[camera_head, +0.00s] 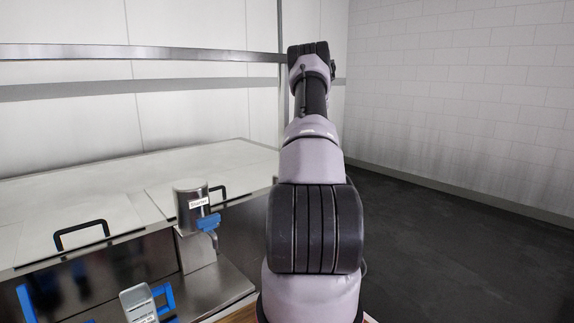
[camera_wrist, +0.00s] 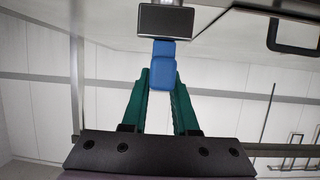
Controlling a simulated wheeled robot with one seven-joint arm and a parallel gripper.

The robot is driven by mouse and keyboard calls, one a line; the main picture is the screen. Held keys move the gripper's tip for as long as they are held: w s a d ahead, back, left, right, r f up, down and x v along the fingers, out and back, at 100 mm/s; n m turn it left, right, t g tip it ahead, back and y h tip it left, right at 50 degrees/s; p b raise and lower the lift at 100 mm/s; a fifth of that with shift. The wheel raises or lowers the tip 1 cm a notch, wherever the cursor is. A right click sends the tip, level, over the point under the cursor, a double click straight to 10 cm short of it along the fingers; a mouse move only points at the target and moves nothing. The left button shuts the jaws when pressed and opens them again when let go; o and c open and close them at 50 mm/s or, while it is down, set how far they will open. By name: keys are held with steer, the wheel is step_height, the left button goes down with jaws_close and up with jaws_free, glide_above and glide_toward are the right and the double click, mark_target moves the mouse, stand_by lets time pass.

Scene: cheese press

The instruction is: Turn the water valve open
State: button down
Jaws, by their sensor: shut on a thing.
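In the wrist view, my gripper (camera_wrist: 163,88) has its green fingers on both sides of a blue handle (camera_wrist: 163,72) and is shut on it. The handle joins a dark, metal-edged block (camera_wrist: 166,20) at the top of that view. It looks like the valve handle, but no label shows there, and how far it is turned cannot be told. In the head view my arm reaches up and away, and its fingers and the held handle are hidden.
A steel canister (camera_head: 190,208) labelled Starter, with a blue tap (camera_head: 208,223), stands left of my arm. A white-labelled container (camera_head: 138,303) with a blue handle is in front. A white lid with a black handle (camera_head: 82,234) lies at left. Dark floor (camera_head: 450,235) is clear at right.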

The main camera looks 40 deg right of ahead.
steer(key=shift+n+y, duration=0.4)
steer(key=c, duration=0.7)
jaws_free()
steer(key=shift+f, duration=0.1)
steer(key=v, duration=1)
steer(key=shift+s+r, duration=0.25)
steer(key=shift+d, duration=0.1)
